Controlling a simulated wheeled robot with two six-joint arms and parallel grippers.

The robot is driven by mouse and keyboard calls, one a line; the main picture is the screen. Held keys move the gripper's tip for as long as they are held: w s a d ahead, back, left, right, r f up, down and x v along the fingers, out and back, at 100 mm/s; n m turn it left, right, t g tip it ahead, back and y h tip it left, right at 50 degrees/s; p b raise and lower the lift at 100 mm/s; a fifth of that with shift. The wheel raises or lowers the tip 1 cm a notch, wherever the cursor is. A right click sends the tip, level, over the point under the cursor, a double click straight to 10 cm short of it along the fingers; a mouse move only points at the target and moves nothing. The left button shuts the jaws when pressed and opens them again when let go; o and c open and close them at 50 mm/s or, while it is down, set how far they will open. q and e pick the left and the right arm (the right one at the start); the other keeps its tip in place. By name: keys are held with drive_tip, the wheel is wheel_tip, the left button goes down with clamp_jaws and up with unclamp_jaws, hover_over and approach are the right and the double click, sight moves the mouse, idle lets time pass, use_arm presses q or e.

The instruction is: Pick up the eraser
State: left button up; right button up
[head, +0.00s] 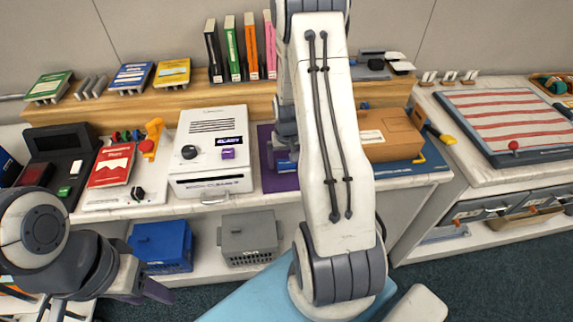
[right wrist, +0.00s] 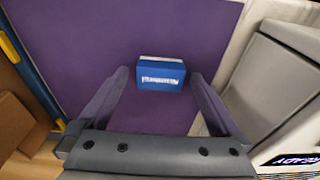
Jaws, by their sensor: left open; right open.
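A small blue block with white lettering and a pale top edge, which looks like the eraser (right wrist: 161,74), lies on a purple mat (right wrist: 100,35) in the right wrist view. My right gripper (right wrist: 160,82) is open, its two fingers on either side of the block's near end, with gaps at both sides. I cannot tell how far above the mat the fingertips are. In the head view, a blue patch of the block (head: 287,165) shows on the purple mat (head: 265,145), mostly hidden by my right arm. My left gripper (head: 145,290) is open and empty at the lower left, before the counter.
A white machine (head: 210,140) with a dark display stands just left of the mat. A brown box (head: 388,130) on a blue board is at the right. Binders (head: 250,45) line the back shelf. Blue (head: 160,245) and grey (head: 248,237) crates sit below.

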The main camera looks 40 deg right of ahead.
sight(286, 161)
drive_tip(key=c, duration=1.5)
drive_tip(key=shift+r, duration=0.15)
drive_tip(key=shift+r, duration=0.65)
wheel_tip(286, 161, up, 3)
drive_tip(key=shift+f+b, duration=0.1)
drive_tip(key=shift+b, duration=0.25)
drive_tip(key=s+d+r, duration=0.1)
drive_tip(key=s+r, duration=0.1)
drive_tip(key=s, duration=0.1)
drive_tip(key=s+d+r+b, duration=0.1)
drive_tip(key=s+d+r, duration=0.1)
drive_tip(key=s, duration=0.2)
drive_tip(key=s+d+r, duration=0.2)
drive_tip(key=s, duration=0.1)
drive_tip(key=shift+s+d+r, duration=0.2)
drive_tip(key=shift+r, duration=0.15)
